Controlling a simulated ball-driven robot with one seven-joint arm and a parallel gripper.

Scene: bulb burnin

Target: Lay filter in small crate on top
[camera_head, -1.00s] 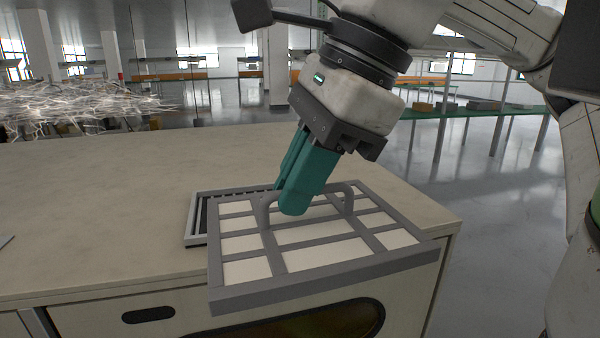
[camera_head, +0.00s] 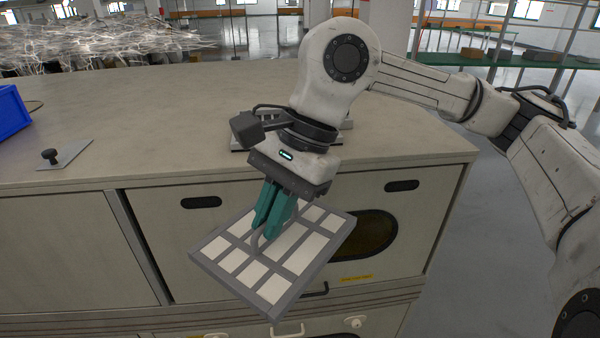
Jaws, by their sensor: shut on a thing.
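The filter (camera_head: 240,264) is a flat grey frame with white panels and a raised handle. My gripper (camera_head: 262,232) has teal fingers shut on that handle. The filter hangs tilted in front of the cabinet front, below the level of the top. A blue crate (camera_head: 10,112) shows only in part at the left edge, on the cabinet top (camera_head: 130,108); its inside is hidden.
A flat grey plate with a black knob (camera_head: 65,155) lies near the top's front edge. A grey frame-like piece (camera_head: 240,143) lies on the top behind my arm, mostly hidden. The cabinet front has handles (camera_head: 288,330). The left middle of the top is clear.

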